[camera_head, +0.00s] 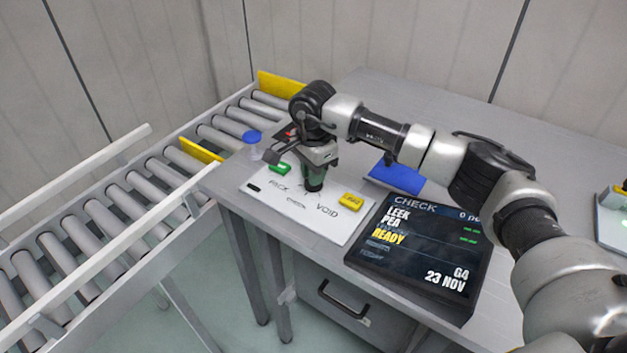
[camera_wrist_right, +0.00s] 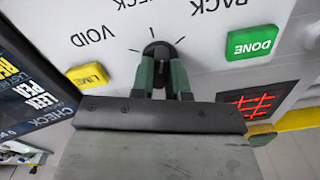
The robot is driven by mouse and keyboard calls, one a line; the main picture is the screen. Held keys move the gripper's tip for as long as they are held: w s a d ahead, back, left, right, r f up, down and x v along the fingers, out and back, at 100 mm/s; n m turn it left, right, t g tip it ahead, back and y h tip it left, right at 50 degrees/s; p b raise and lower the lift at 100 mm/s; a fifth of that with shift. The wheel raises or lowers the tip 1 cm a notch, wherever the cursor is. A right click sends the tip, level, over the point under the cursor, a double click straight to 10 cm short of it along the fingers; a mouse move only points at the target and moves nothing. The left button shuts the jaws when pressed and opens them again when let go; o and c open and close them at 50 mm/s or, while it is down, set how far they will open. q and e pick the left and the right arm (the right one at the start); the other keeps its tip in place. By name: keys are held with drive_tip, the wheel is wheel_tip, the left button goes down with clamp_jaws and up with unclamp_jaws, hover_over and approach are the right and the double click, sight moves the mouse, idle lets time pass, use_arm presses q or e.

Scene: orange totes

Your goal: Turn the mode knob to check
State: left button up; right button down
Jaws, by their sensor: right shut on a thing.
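A white panel (camera_head: 262,192) lies on the table with printed labels CHECK, VOID and one that looks like PACK or BACK. The black mode knob (camera_wrist_right: 157,49) stands among tick marks on the panel. My right gripper (camera_head: 314,184) points down over the panel; in the wrist view its green fingers (camera_wrist_right: 162,75) are shut on the knob from both sides. The fingers cover part of the knob, so I cannot tell exactly which mark it points at. The screen (camera_head: 418,250) beside the panel reads CHECK at its top and READY below. My left gripper is not in view.
A green DONE button (camera_wrist_right: 255,42) and a yellow button (camera_wrist_right: 87,76) sit on the panel. A blue-topped item (camera_head: 251,138) stands near the table's left edge. A blue flat thing (camera_head: 397,176) lies behind the screen. A roller conveyor (camera_head: 130,208) runs along the left.

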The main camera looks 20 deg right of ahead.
drive_tip(key=shift+n+b, duration=1)
drive_tip(key=shift+n, duration=0.9)
drive_tip(key=c, duration=1.1)
unclamp_jaws()
wheel_tip(320, 180, up, 11)
drive_tip(key=shift+f, duration=0.1)
